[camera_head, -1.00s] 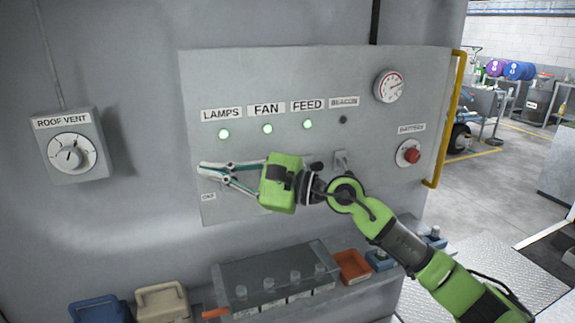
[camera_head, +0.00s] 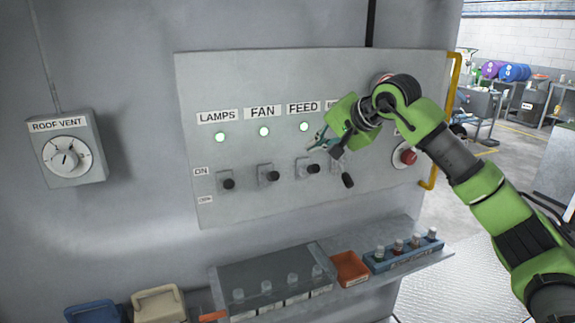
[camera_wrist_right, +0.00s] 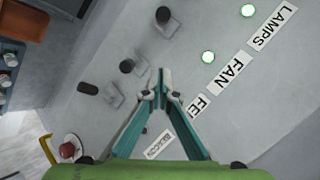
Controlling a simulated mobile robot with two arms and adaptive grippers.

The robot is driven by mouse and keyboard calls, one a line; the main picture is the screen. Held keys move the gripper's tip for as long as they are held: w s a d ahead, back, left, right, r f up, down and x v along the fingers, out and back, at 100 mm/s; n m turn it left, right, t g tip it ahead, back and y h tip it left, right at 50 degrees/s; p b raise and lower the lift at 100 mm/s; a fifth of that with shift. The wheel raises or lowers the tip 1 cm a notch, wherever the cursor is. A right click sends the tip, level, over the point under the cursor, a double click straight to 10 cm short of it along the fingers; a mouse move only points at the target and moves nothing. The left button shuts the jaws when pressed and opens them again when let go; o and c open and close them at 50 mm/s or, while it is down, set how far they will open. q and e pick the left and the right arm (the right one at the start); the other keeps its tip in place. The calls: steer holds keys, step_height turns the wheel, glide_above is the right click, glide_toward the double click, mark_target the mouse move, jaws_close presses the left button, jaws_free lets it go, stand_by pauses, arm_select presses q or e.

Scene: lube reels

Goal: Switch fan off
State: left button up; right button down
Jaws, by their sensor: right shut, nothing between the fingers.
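The FAN switch (camera_head: 271,176) is a small dark-tipped lever on the grey panel (camera_head: 215,80), below the FAN label (camera_head: 263,112). The FAN lamp (camera_head: 264,131) glows green. The lever sits level with its LAMPS and FEED neighbours, near the ON mark (camera_head: 201,171). My left gripper is not in view.
The LAMPS lever (camera_head: 228,184) and FEED lever (camera_head: 313,169) flank the FAN switch. The BEACON lever (camera_head: 347,180) points lower. A red button (camera_head: 408,156) and yellow rail (camera_head: 455,85) are at the right. A shelf with bottles (camera_head: 402,250) juts out below.

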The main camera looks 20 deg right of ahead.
mark_target(271, 177)
steer(key=w+a+f+p, duration=0.5)
steer(key=w+f+p, duration=0.1)
steer(key=f, duration=0.1)
steer(key=shift+w+a+f+p, duration=0.15)
steer(key=shift+a+f+p, duration=0.15)
steer(key=shift+f, duration=0.1)
steer(key=shift+f, duration=0.1)
